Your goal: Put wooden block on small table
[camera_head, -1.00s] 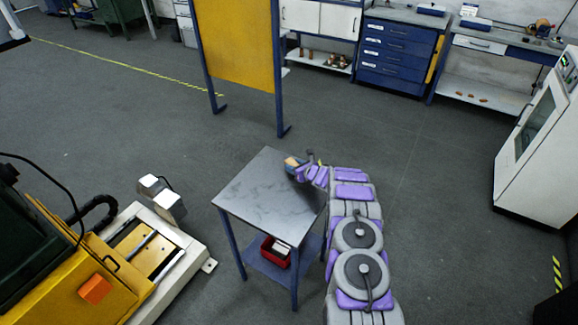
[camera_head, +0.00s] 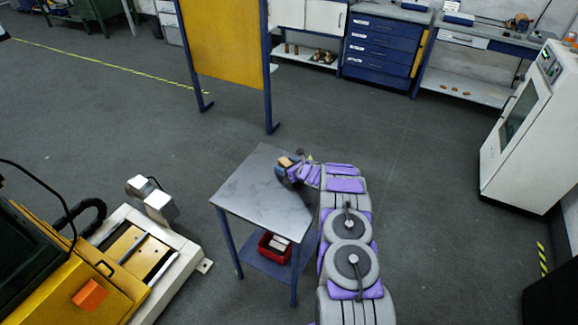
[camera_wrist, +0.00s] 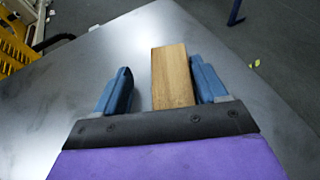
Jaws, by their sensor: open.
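The small table (camera_head: 250,196) has a grey metal top and blue legs and stands in front of me. The wooden block (camera_head: 286,162) is on the table top near its far right corner. In the wrist view the block (camera_wrist: 171,76) lies between the two blue fingers of my gripper (camera_wrist: 160,84), close to the right finger, with a gap to the left finger. I cannot tell whether the right finger touches it. My gripper (camera_head: 284,167) is open at the table top. The block's near end is hidden by the gripper's black palm edge.
A red bin (camera_head: 272,247) sits on the table's lower shelf. A yellow machine (camera_head: 75,262) stands at the left. A yellow panel on blue legs (camera_head: 224,42) stands behind the table. A white cabinet (camera_head: 520,130) is at the right. The floor between is clear.

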